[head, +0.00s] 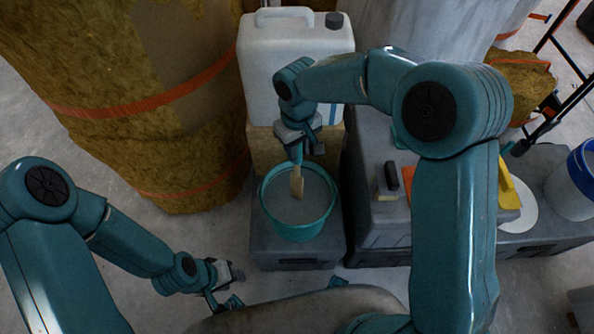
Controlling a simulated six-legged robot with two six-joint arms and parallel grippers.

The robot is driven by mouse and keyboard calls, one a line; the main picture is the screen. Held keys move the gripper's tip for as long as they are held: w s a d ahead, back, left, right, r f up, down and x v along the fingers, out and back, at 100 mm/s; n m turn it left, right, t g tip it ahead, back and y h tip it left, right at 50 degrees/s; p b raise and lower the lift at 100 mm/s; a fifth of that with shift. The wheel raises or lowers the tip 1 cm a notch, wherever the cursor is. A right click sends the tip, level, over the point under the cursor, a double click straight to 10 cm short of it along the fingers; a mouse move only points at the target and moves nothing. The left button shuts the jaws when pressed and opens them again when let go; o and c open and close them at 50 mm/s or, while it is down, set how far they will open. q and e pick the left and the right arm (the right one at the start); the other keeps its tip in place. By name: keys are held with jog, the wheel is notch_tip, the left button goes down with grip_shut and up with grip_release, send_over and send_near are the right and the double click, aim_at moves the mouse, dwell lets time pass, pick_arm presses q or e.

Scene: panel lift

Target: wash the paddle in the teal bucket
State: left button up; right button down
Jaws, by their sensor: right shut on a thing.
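The teal bucket (299,231) stands on a low dark grey box in the middle of the head view and holds greyish liquid. My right gripper (297,150) is above the bucket's far side, shut on the paddle. The paddle (297,183) hangs down, its light wooden lower part over or in the bucket's opening. I cannot tell whether its tip touches the liquid. My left gripper (226,284) is low at the left, in front of the grey box and apart from the bucket. Its fingers are too small to tell whether they are open.
A white jerrycan (285,60) with a dark cap stands behind the bucket. Big strapped insulation rolls (150,100) fill the left. A dark grey case (370,220) at the right bears a scraper-like tool (388,180) and a yellow item (507,185). A blue-rimmed bucket (575,185) stands far right.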

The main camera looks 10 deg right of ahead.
jog(key=shift+f, duration=0.4)
notch_tip(320, 180, up, 11)
jog(key=p, duration=0.8)
jog(key=shift+f, duration=0.25)
dwell(0.6)
